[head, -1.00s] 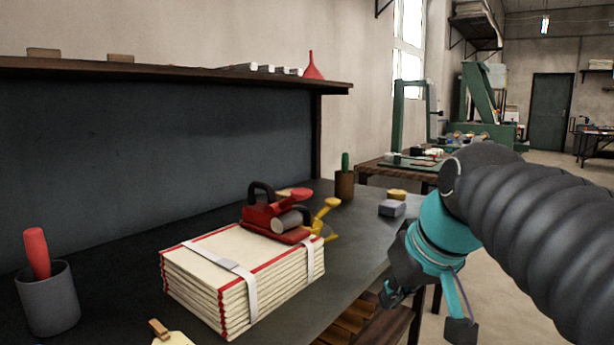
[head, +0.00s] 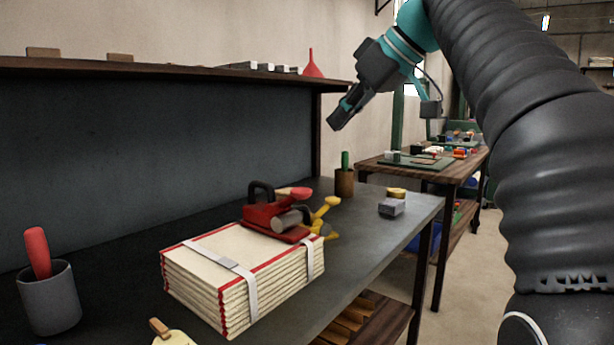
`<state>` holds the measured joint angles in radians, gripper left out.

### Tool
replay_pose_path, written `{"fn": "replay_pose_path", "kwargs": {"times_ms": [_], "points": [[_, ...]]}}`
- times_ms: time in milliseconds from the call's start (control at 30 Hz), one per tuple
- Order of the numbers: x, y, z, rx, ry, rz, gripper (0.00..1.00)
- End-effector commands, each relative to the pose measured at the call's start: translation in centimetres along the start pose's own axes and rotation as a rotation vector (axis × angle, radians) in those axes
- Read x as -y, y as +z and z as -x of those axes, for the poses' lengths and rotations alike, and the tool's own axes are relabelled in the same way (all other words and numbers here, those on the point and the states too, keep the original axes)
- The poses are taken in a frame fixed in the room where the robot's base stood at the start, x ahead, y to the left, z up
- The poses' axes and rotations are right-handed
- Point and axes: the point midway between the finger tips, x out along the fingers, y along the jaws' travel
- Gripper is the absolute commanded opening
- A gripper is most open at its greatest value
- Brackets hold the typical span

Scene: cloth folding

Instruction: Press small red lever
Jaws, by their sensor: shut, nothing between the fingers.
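A red tool (head: 268,218) with a dark handle and a grey roller sits on the far end of a strapped stack of folded cream cloth (head: 225,268). A small red lever (head: 293,194) with a rounded end sticks up from the tool's top right. My gripper (head: 338,121) is shut and empty. It hangs in the air above and to the right of the tool, near the end of the shelf, well apart from the lever.
A yellow tool (head: 325,212) lies just behind the stack. A brown cup (head: 344,183) with a green handle and a grey block (head: 391,207) stand further back. A grey cup (head: 48,298) stands at left. A wooden shelf (head: 180,72) overhangs the bench.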

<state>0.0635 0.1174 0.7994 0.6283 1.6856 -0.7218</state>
Motion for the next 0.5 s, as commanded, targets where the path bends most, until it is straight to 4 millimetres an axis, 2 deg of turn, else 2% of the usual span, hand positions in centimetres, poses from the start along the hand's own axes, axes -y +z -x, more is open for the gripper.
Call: {"fn": "replay_pose_path", "kwargs": {"times_ms": [333, 500], "points": [[0.1, 0.0, -0.3, 0.001, -0.001, -0.001, 0.00], [0.1, 0.0, -2.0, 0.000, -0.003, -0.001, 0.00]]}}
